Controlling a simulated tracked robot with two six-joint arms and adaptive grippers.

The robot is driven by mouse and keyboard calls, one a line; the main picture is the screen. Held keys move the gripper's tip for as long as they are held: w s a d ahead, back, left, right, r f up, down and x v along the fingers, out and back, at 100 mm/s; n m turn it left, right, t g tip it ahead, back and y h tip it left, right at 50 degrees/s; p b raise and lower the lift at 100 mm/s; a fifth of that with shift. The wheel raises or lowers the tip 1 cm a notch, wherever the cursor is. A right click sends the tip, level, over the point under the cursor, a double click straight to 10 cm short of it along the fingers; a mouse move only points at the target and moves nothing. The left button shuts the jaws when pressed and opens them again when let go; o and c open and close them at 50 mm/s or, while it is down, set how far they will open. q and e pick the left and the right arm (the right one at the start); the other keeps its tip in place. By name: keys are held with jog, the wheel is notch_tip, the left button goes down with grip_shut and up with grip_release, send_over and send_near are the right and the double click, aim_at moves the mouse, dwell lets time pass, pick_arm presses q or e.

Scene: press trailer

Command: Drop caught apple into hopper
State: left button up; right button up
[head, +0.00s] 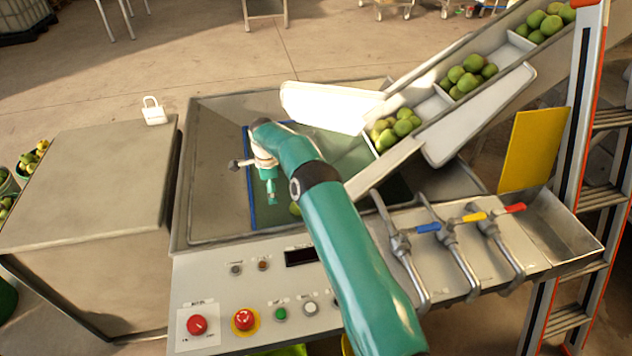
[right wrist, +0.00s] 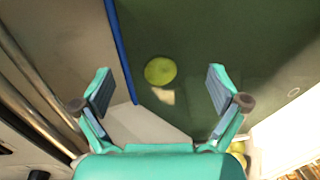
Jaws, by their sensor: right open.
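A yellow-green apple (right wrist: 160,71) lies on the dark green floor (right wrist: 200,40) of the hopper in the right wrist view, ahead of and between my fingers and clear of both. In the head view, a green apple (head: 295,209) shows partly behind my right arm; I cannot tell if it is the same one. The hopper is a wide metal basin (head: 212,200) with a blue strip (head: 250,190) along its green floor. My right gripper (right wrist: 161,90) is open and empty. It also shows over the basin in the head view (head: 271,200). My left gripper is out of view.
A sloping conveyor (head: 440,105) carries several green apples down into the basin. Three valve levers (head: 455,222) and a yellow plate (head: 532,150) stand right. A button panel (head: 250,300) fronts the basin. A metal box (head: 85,190) with a white padlock (head: 153,112) stands left.

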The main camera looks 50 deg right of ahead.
jog(key=shift+r, duration=0.1)
notch_tip(320, 180, up, 12)
jog(key=s, duration=0.1)
jog(key=shift+a+f, duration=0.2)
jog(key=shift+a, duration=0.25)
dwell(0.4)
